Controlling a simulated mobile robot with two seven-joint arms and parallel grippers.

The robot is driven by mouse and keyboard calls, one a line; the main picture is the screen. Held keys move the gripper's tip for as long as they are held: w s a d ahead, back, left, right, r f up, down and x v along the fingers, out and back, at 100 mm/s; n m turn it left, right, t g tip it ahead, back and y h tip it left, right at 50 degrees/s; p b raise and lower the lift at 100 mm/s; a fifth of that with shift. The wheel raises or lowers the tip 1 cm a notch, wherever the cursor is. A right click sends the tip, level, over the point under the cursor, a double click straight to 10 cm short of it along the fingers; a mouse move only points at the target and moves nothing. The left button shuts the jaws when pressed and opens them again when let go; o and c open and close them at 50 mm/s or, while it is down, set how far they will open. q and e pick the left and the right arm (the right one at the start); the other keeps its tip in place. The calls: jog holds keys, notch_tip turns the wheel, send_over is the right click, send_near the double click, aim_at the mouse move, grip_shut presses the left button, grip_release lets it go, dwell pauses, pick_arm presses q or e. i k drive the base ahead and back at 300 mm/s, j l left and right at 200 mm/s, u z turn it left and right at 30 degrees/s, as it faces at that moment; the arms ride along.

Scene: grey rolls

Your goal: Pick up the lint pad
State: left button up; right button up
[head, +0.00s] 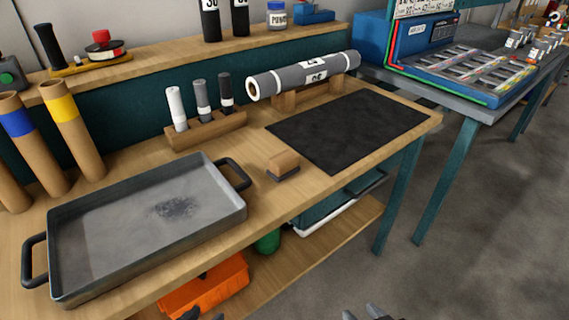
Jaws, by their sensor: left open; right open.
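The lint pad (284,164) looks like a small wooden block with a dark grey underside. It sits on the wooden bench between the metal tray and the black mat, near the front edge. My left gripper (203,314) shows only as dark fingertips at the bottom edge, in front of the bench and below the tray. My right gripper (362,313) shows as grey fingertips at the bottom edge, over the floor, right of the bench's lower shelf. Both are open, apart from the pad, with nothing seen between their fingers.
A grey tray (110,222) with dark lint and two handles fills the bench's left. Behind the pad stand a holder (207,130) with three upright rolls and a grey roll (310,75) on a cradle. A black mat (350,128) lies bare at right. An orange toolbox (205,288) is below.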

aim_at(283, 165)
jog(key=u, duration=0.95)
jog(key=l+u, duration=0.2)
jog(key=u, duration=0.2)
jog(key=l+u, duration=0.2)
jog(key=u, duration=0.15)
jog(key=l+u, duration=0.2)
jog(key=u, duration=0.2)
jog(key=k+l+u, duration=0.45)
jog(key=l+u, duration=0.2)
jog(key=l, duration=0.1)
